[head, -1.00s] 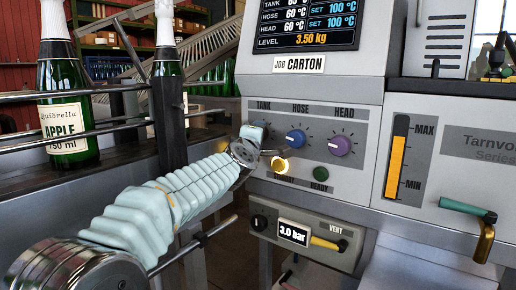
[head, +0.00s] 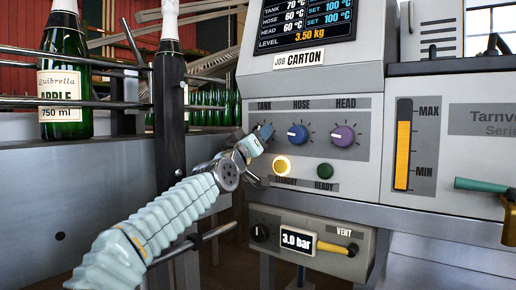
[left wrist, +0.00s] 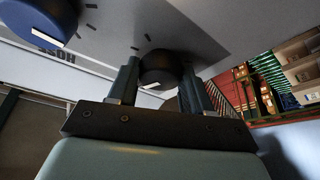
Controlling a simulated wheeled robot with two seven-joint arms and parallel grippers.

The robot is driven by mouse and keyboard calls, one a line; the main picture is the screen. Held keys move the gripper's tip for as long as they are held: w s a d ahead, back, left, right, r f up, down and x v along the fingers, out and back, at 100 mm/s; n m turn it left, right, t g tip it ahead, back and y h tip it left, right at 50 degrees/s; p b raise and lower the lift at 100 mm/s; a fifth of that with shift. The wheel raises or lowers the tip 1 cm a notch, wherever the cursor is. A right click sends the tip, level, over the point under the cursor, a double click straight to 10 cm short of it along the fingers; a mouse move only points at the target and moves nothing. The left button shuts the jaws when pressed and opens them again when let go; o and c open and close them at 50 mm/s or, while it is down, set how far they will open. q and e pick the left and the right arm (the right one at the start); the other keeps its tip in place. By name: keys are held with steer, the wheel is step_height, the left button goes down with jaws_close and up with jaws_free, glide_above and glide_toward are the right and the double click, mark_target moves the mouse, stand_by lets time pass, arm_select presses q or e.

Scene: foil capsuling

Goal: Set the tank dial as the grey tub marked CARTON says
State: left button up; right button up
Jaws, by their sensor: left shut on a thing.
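My left gripper (head: 258,138) is at the TANK dial on the machine's front panel. In the left wrist view the dark TANK dial (left wrist: 165,68) sits between my two fingers, and the gripper is shut on it. No grey tub is in view. My right gripper is not in view.
The blue HOSE dial (head: 298,133) and purple HEAD dial (head: 343,136) are right of the TANK dial. Below are a lit yellow STANDBY button (head: 282,165), a green READY button (head: 325,171) and a 3.0 bar unit (head: 298,240). Bottles (head: 66,75) stand behind rails at left.

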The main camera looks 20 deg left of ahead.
arm_select(q)
steer(key=shift+a+m+h, duration=0.1)
steer(key=shift+m+h, duration=0.6)
steer(key=shift+m, duration=0.65)
steer(key=shift+a+m+h, duration=0.1)
steer(key=shift+m+h, duration=0.6)
steer(key=shift+m, duration=0.65)
steer(key=o, duration=1)
steer(key=shift+o, duration=0.2)
steer(key=shift+d, duration=0.1)
steer(key=shift+f, duration=0.1)
